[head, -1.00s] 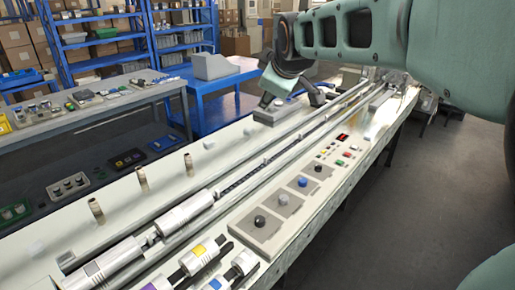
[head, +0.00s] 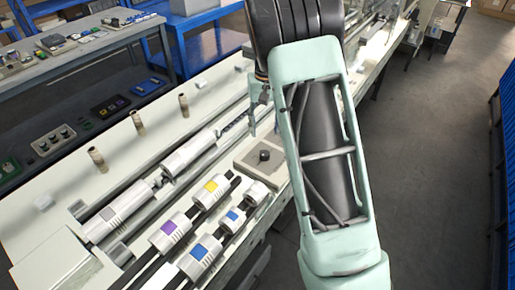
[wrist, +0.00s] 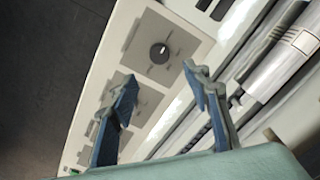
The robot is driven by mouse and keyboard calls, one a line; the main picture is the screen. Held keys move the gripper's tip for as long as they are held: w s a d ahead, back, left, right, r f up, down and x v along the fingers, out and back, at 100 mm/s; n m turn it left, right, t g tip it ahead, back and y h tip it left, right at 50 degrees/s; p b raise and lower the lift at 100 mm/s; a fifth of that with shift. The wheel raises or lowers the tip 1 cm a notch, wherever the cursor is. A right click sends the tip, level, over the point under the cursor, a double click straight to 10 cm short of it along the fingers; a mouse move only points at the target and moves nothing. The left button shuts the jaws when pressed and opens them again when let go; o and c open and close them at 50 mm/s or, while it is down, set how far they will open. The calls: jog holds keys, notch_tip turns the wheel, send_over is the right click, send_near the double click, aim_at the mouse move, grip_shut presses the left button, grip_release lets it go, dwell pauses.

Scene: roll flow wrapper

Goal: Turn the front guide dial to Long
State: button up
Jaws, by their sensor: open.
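A black round dial (head: 264,156) sits on a square grey plate on the machine's front ledge, just left of my forearm in the head view. In the wrist view the black dial (wrist: 159,53) has a small white pointer mark, and its plate's lettering is too small to read. My gripper (wrist: 160,74) is open and empty, with its two blue fingers apart. In that picture the dial appears just beyond the fingertips, roughly centred between them; I see no contact. In the head view my arm hides most of the gripper and the other dial plates.
White cylinders with yellow, purple and blue labels (head: 211,193) lie left of the dial plate. Brown posts (head: 138,121) stand along the machine's far side. A grey side table (head: 85,55) is at the back left. The floor at right is clear.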

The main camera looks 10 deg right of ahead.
aim_at(265, 152)
notch_tip(265, 152, down, 11)
jog(key=shift+d+r+p, duration=0.1)
jog(key=shift+p, duration=0.25)
jog(key=shift+c, duration=0.3)
jog(key=c, duration=1.1)
jog(key=shift+m, duration=0.4)
jog(key=m, duration=0.4)
jog(key=shift+m+b, duration=0.4)
jog(key=m, duration=0.6)
